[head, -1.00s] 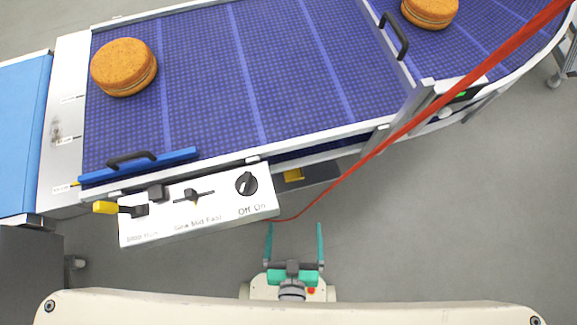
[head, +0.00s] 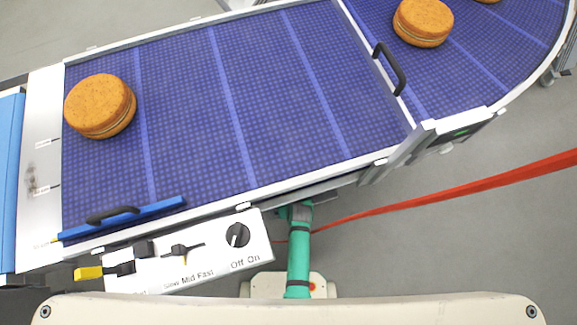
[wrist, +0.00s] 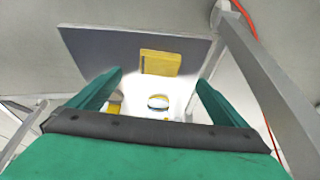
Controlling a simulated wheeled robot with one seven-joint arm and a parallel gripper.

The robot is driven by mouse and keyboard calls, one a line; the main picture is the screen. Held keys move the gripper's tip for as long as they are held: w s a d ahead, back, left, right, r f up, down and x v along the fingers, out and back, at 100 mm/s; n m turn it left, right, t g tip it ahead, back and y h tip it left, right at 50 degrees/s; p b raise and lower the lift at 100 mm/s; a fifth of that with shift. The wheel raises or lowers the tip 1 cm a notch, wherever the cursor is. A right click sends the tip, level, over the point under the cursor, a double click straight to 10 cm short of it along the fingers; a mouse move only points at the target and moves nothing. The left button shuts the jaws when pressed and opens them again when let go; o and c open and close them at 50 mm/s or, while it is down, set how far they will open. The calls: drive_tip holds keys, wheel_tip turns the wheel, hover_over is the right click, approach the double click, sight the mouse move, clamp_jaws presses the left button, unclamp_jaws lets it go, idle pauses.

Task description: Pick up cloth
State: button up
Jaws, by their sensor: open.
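A flat yellow piece (wrist: 160,63), which looks like the folded cloth, lies on a dark grey shelf (wrist: 105,45) under the conveyor, in the wrist view. My gripper (wrist: 159,77) is open and empty. Its two green fingers point toward the shelf, with the yellow piece ahead between the fingertips and apart from them. In the head view my green arm (head: 299,262) reaches under the conveyor edge, so the gripper and the cloth are hidden there.
A white container (wrist: 180,98) with a round banded item shows between my fingers. A metal leg (wrist: 262,85) stands at right. Above are the blue conveyor (head: 270,90) with filled rounds (head: 100,105), a control panel (head: 205,262) and a red strap (head: 470,190).

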drive_tip(key=x, duration=0.5)
drive_tip(key=shift+w+a+f, duration=0.15)
drive_tip(key=shift+w+f, duration=0.3)
drive_tip(key=shift+f, duration=0.05)
drive_tip(key=shift+x, duration=2.35)
drive_tip(key=shift+w+r, duration=0.1)
drive_tip(key=shift+w, duration=0.05)
drive_tip(key=c, duration=1.1)
